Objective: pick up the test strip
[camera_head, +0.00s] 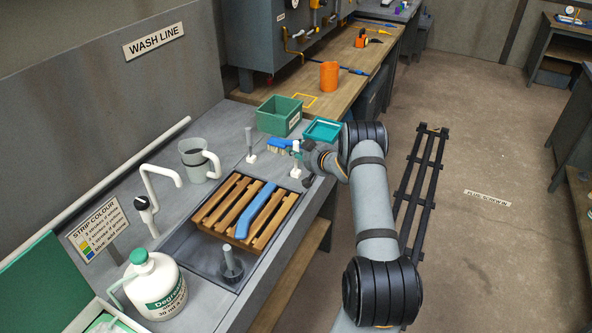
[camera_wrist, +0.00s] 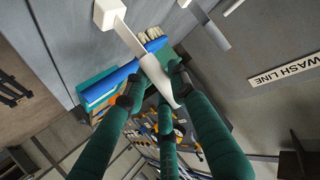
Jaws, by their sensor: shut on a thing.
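The test strip appears as a slim white piece (camera_wrist: 128,38) in the wrist view, tapering towards the camera. Its far end meets a small white block (camera_wrist: 108,14); I cannot tell whether it is still seated there. My gripper (camera_wrist: 160,72) has its dark green fingers closed around the strip's middle. In the head view my gripper (camera_head: 299,152) is at the bench's right edge, above a white block (camera_head: 295,173). The strip is small and partly hidden there.
A blue brush (camera_head: 281,146) and a teal tray (camera_head: 323,131) lie close behind my gripper. A green box (camera_head: 279,113) stands further back. A second post on a white base (camera_head: 250,143) is to the left. A sink with a wooden rack (camera_head: 232,203) is in front.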

